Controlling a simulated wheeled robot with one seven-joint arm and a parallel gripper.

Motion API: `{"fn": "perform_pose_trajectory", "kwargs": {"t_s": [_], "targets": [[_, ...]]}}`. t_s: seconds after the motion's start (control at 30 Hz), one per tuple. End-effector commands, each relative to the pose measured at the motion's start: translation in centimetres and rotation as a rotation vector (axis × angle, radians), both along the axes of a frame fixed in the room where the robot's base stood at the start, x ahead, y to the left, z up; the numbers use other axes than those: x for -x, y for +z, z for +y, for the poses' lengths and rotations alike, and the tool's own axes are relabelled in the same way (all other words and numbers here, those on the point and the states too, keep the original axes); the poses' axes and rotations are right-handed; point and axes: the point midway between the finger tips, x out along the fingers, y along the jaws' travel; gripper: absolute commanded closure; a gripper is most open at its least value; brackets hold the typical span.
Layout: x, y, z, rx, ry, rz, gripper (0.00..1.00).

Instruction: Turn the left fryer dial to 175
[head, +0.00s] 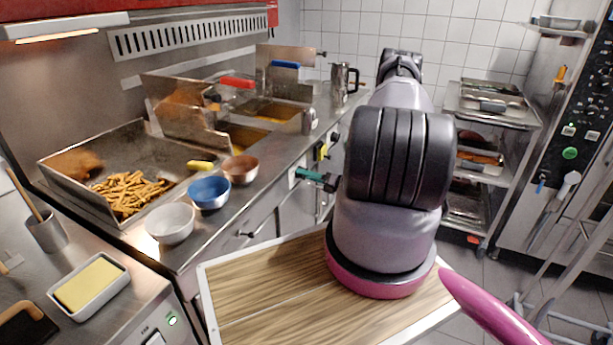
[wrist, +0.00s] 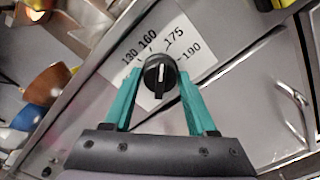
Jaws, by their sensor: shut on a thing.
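The left fryer dial (wrist: 160,75) is a round black knob with a white mark, on a white scale plate (wrist: 197,28) on the steel front. The plate reads 130, 160, 175 and 190. The white mark points roughly upward in the wrist view, towards the space between 160 and 175; its exact reading is hard to tell. My gripper (wrist: 159,88) has its green fingers on either side of the dial and is shut on it. In the head view my gripper (head: 308,175) reaches the fryer front, and the dial is hidden.
A white bowl (head: 170,223), a blue bowl (head: 209,192) and a copper bowl (head: 241,169) stand along the counter edge above the front. Fries (head: 128,191) lie in the left basin. A shelf rack (head: 490,150) stands at the right.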

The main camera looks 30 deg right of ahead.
Motion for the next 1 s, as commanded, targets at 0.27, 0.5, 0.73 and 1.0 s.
{"fn": "perform_pose_trajectory", "kwargs": {"t_s": [0.27, 0.5, 0.73, 1.0], "targets": [[0.07, -0.03, -0.12, -0.116, -0.003, 0.093, 0.98], [0.08, -0.03, -0.13, -0.159, -0.002, 0.127, 0.98], [0.08, -0.04, -0.14, -0.168, -0.003, 0.134, 0.98], [0.08, -0.05, -0.15, -0.167, -0.003, 0.134, 0.27]]}}
